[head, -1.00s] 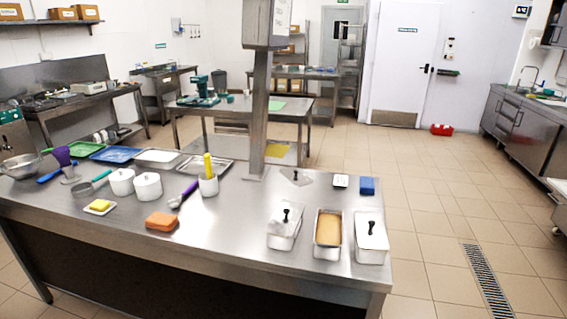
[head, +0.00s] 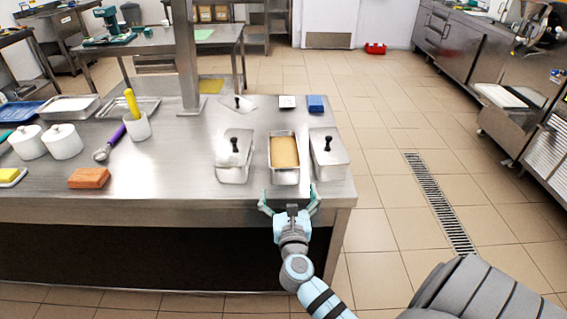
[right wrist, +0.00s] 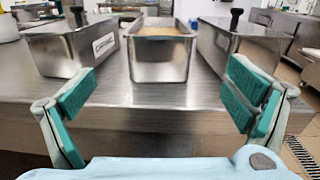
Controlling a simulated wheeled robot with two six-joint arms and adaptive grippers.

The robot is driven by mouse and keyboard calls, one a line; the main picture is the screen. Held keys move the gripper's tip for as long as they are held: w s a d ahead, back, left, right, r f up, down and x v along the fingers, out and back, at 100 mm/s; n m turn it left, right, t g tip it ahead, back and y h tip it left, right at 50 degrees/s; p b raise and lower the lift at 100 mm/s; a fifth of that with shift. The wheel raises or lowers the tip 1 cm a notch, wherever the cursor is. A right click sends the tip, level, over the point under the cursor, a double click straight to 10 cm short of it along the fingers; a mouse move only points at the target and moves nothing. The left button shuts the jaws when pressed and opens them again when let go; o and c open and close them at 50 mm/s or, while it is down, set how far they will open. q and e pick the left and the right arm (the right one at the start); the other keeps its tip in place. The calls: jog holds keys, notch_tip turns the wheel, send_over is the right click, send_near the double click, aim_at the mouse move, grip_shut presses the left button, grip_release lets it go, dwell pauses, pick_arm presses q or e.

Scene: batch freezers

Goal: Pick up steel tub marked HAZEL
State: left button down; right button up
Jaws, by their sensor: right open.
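Three steel tubs stand in a row near the table's front right corner. The left tub (head: 234,170) has a lid with a black knob, and a white label (right wrist: 104,43) on its side in the right wrist view, too small to read. The middle tub (head: 284,177) is open and holds a tan-brown filling (head: 284,152). The right tub (head: 328,170) is lidded with a black knob. I cannot read HAZEL on any tub. My right gripper (head: 289,199) is open and empty at the table's front edge, in front of the middle tub and apart from it. My left gripper is out of view.
A loose lid with a black knob (head: 237,103) lies behind the tubs, near a blue block (head: 316,104). An orange sponge (head: 89,178), white pots (head: 62,142) and a purple-handled scoop (head: 108,145) lie to the left. A steel post (head: 187,60) rises from the table.

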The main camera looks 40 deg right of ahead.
jog(key=b, duration=0.1)
send_near(285, 162)
jog(key=w+r, duration=0.1)
jog(key=w+d+r, duration=0.1)
jog(key=r, duration=0.1)
jog(key=w+d+r, duration=0.1)
jog(key=r, duration=0.1)
jog(key=shift+w, duration=0.3)
jog(key=shift+r, duration=0.1)
jog(key=c, duration=1.8)
jog(key=shift+o, duration=0.2)
